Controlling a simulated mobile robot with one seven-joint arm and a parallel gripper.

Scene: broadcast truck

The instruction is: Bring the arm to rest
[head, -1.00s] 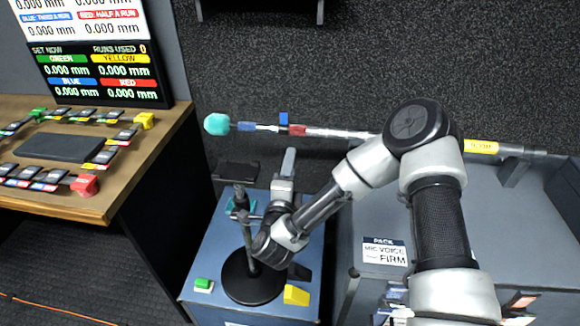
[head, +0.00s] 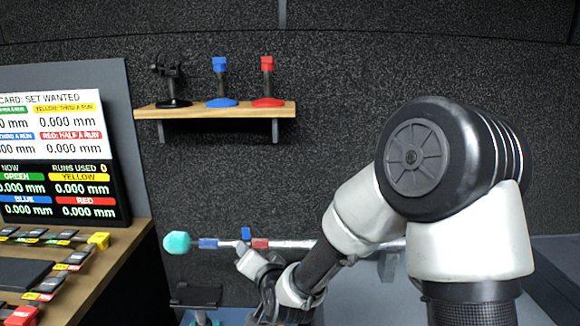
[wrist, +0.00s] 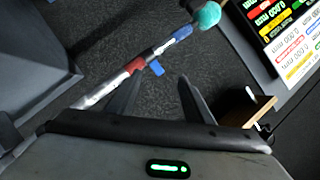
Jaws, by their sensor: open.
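My arm (head: 350,215) is bent, with its elbow high at the right of the head view and its forearm running down to the left. My gripper (wrist: 160,88) is open in the wrist view, with two dark fingers spread and nothing between them. In the head view the wrist is low in the middle, and its fingertips cannot be made out. A pole with a turquoise tip (head: 177,243) and red and blue bands runs along the wall behind the wrist; the tip also shows in the wrist view (wrist: 208,16).
A wooden shelf (head: 215,110) on the wall holds a black, a blue and a red stand. A display (head: 65,190) and a wooden desk (head: 110,265) with small coloured blocks are at the left. A dark clamp-like holder (head: 195,295) stands low near the wrist.

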